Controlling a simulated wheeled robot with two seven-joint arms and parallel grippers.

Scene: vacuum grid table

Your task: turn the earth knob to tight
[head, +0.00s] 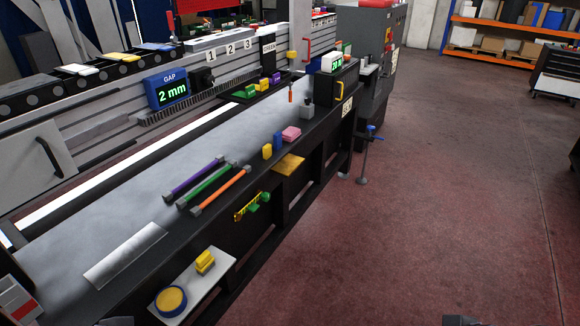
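A blue-handled fitting (372,132) stands on a grey post with a round foot beside the far right leg of the long table. It may be the earth knob, but no label for it is readable, and I cannot tell how tight it is. A dark part of my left gripper (115,321) just shows at the bottom edge on the left. A dark part of my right gripper (462,320) just shows at the bottom edge on the right. Both are far from the blue-handled fitting. Their fingers are cut off by the frame, so their opening is hidden.
The long grey-topped table (110,225) runs from near left to far centre. Purple, green and orange bars (220,191) lie on it. A "2 mm" gap display (168,90) sits behind. A grey cabinet (378,75) stands at the far end. The red floor (440,220) on the right is clear.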

